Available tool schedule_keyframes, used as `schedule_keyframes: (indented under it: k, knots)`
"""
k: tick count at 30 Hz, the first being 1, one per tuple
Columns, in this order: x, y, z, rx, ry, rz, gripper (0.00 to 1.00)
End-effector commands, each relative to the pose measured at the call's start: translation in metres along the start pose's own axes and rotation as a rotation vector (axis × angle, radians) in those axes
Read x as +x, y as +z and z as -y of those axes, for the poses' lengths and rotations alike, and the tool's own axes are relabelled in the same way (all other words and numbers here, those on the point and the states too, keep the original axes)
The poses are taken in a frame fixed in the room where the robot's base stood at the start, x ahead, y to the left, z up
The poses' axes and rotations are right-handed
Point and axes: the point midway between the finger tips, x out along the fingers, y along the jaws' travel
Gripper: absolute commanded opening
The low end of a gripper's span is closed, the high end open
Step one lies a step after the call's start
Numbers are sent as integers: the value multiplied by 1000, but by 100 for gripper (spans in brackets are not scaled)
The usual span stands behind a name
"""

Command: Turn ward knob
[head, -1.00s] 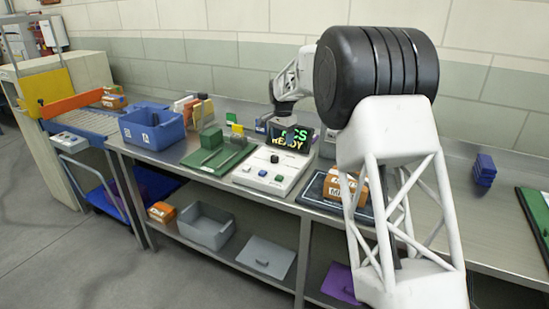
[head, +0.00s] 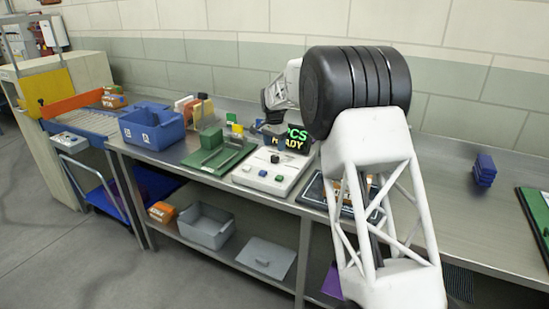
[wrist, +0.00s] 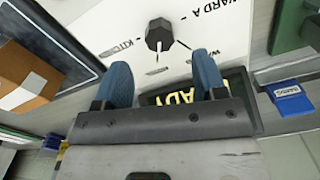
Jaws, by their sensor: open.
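The black ward knob (head: 275,158) stands on a white control panel (head: 252,180) on the bench. In the wrist view the knob (wrist: 160,34) is faceted, with printed labels around it, including "WARD A" and a partly hidden one starting "KIT". My gripper (wrist: 162,75) is open and empty. Its two blue fingers are spread, and the knob shows beyond their tips, roughly centred between them and apart from both. In the head view my gripper (head: 272,131) is small and partly blends with the display behind the panel.
A brown box (wrist: 25,75) sits on a dark pad beside the panel. Dark blue blocks (head: 484,170) lie far right.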

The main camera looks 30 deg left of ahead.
Motion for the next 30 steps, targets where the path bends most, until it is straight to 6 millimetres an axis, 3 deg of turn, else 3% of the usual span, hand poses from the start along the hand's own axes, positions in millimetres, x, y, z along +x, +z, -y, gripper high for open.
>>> schedule_keyframes:
  k: [15,28,30]
  knots:
    - [56,0,0,0,0,0,65]
    - [63,0,0,0,0,0,65]
    - [63,0,0,0,0,0,56]
